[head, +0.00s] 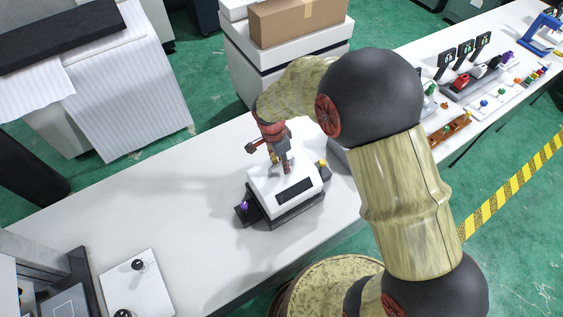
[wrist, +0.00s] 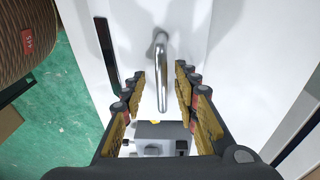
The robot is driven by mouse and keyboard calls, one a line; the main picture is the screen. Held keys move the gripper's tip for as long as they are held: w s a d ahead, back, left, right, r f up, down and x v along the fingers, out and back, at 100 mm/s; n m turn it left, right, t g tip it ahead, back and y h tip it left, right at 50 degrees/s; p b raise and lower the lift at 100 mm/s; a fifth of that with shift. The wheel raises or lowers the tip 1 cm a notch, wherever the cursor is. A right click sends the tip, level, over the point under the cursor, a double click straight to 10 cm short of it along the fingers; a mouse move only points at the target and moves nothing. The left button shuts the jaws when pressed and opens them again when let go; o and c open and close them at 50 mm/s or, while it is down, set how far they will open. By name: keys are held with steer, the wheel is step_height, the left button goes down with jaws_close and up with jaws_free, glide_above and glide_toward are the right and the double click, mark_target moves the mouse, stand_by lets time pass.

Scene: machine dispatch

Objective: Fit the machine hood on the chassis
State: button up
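The white machine hood (head: 267,187) has a dark window on its front and a metal loop handle on top. It sits over the dark chassis (head: 272,219), whose edges show below it; I cannot tell whether it is fully seated. A purple knob (head: 243,205) and a yellow knob (head: 322,163) stand at the chassis ends. My gripper (head: 284,168) is over the hood's top. In the wrist view, the handle (wrist: 162,75) rises between my gripper's fingers (wrist: 162,88), with a visible gap on both sides. The fingers are open.
The white bench (head: 160,210) is clear around the machine. A white plate with black knobs (head: 140,290) lies at front left. Trays of small parts (head: 480,80) fill the right end. A cardboard box (head: 297,20) stands on a white cabinet behind.

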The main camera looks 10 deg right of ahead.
mark_target(279, 177)
step_height(279, 177, up, 12)
steer(key=a, duration=0.1)
steer(key=shift+a, duration=0.3)
steer(key=shift+f, duration=0.1)
stand_by(0.4)
steer(key=s+d+r+n+t+b, duration=0.2)
steer(key=s+d+n+b, duration=0.1)
steer(key=s, duration=0.4)
steer(key=s+d+r+n+t+y+b, duration=0.1)
steer(key=s+d+r+n+b, duration=0.1)
steer(key=s+d+n+b, duration=0.2)
steer(key=s+d+r+n+t+b, duration=0.2)
steer(key=s+d+n+b, duration=0.2)
steer(key=s, duration=0.6)
steer(key=shift+d+r+n+t, duration=0.35)
steer(key=shift+d+n, duration=0.1)
steer(key=shift+n, duration=0.75)
